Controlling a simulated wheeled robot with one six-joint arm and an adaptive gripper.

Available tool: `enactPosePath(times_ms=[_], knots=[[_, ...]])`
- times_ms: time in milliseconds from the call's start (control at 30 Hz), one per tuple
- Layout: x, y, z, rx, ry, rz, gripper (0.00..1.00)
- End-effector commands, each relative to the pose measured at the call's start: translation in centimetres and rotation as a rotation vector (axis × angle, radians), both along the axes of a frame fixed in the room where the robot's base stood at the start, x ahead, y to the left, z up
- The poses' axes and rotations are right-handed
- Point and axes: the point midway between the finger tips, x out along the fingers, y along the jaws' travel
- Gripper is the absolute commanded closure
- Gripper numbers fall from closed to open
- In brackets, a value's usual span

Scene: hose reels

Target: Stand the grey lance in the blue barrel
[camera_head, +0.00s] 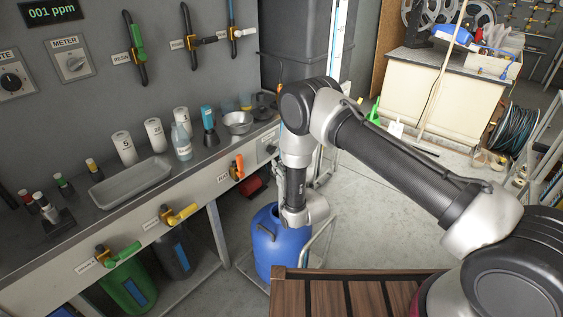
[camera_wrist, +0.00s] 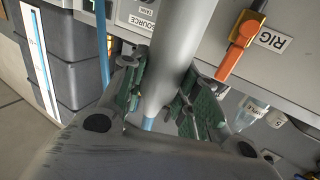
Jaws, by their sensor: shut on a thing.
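My gripper (camera_wrist: 160,92) is shut on a grey tube, which looks like the grey lance (camera_wrist: 181,35). In the wrist view its two green-padded fingers stand on either side of the tube. A light blue bit shows at the tube's lower visible end. I cannot tell whether the lance is in or above the barrel. I cannot make out the barrel in the wrist view.
The grey bench (camera_head: 95,235) at left carries a tray (camera_head: 130,181), bottles and a bowl (camera_head: 237,122). Coloured valve handles, such as the orange one (camera_head: 238,166), stick out from its front. A slatted wooden surface (camera_head: 340,297) is in front. Open floor lies beyond the arm.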

Motion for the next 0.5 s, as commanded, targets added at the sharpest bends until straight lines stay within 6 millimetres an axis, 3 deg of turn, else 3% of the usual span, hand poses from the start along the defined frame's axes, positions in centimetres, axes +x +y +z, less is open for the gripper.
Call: enactPosePath(times_ms=[500], knots=[[0.0, 0.0, -4.5, 0.000, -0.001, 0.000, 1.00]])
